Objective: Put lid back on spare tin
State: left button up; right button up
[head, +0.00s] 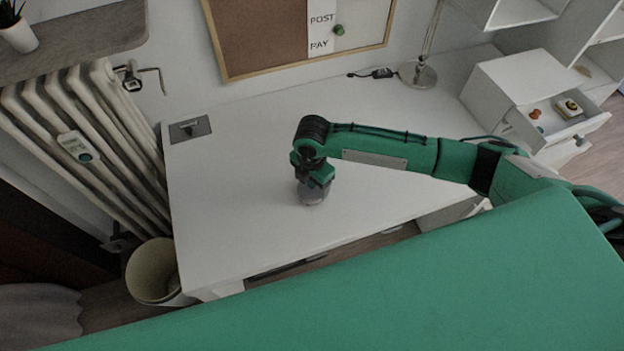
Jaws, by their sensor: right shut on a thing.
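My right gripper (314,178) points down over the white desk, its fingers close together. Directly below it is a small round grey tin (312,196), its upper part hidden by the fingers. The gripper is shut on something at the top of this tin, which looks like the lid. I cannot make out a seam between lid and tin, or whether the lid sits flat. My left gripper is not in view.
The white desk (230,215) is clear around the tin. A grey plate (190,129) lies at its back left, and a lamp base (418,74) stands at the back right. An open drawer (555,125) at right holds small things. A bin (153,271) stands left below the desk.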

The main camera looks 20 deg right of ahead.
dwell(0.4)
jog(key=o, duration=1)
jog(key=shift+o, duration=0.7)
jog(key=shift+r+p, duration=0.5)
jog(key=shift+p, duration=0.05)
jog(key=shift+r+p, duration=3.05)
jog(key=shift+p, duration=0.25)
jog(key=shift+c, duration=0.4)
grip_shut()
